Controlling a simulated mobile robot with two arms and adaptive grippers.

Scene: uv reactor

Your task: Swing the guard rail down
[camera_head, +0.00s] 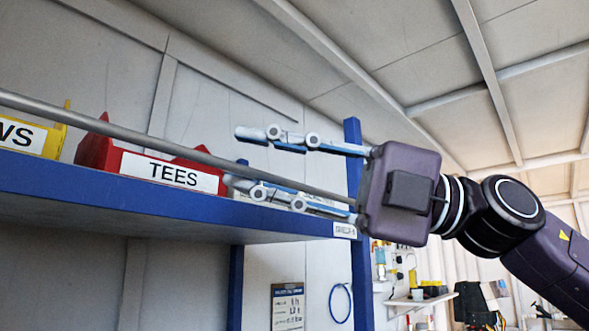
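The guard rail (60,114) is a thin grey rod running along the front of the blue shelf (100,195), in front of the bins. It slopes down to the right in the picture, toward the blue post. My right gripper (235,158) reaches in from the right with its two fingers apart, pointing left. In the picture the rail passes between the fingers, close along the lower one. I cannot tell whether they touch. The rail's right end is hidden at the gripper's body. My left gripper is not in view.
A red bin labelled TEES (150,168) and a yellow bin (52,143) stand on the shelf behind the rail. A blue post (361,275) rises at the shelf's right end. Below hang a clipboard (287,308) and a blue loop (340,303).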

